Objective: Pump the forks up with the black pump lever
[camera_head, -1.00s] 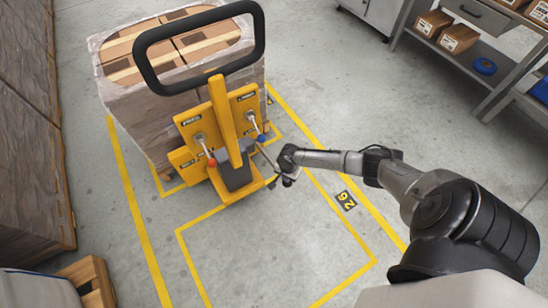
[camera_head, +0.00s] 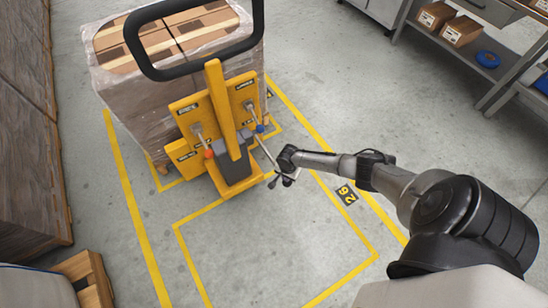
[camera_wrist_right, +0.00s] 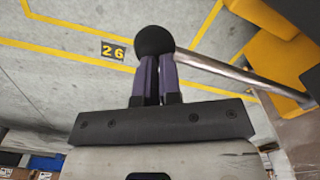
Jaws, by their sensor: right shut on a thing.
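The yellow pallet stacker (camera_head: 217,98) stands at upper left with a black loop handle (camera_head: 144,61). The pump lever is a slanting silver rod (camera_head: 264,153), rising from the stacker's right side in the head view. Its round black knob (camera_wrist_right: 154,41) shows in the right wrist view, with the rod (camera_wrist_right: 215,68) running right. My right gripper (camera_wrist_right: 152,75) is shut on this knob; its purple fingers meet the knob's underside. In the head view my right gripper (camera_head: 281,178) is small, beside the stacker's lower right. My left gripper is out of view. The forks are hidden beneath the load.
A wrapped carton stack (camera_head: 130,100) stands behind the stacker. Smaller levers with a red knob (camera_head: 209,154) and a blue knob (camera_head: 260,129) sit on its panel. Floor within the yellow lines (camera_head: 270,235) is clear. A workbench (camera_head: 480,75) stands upper right.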

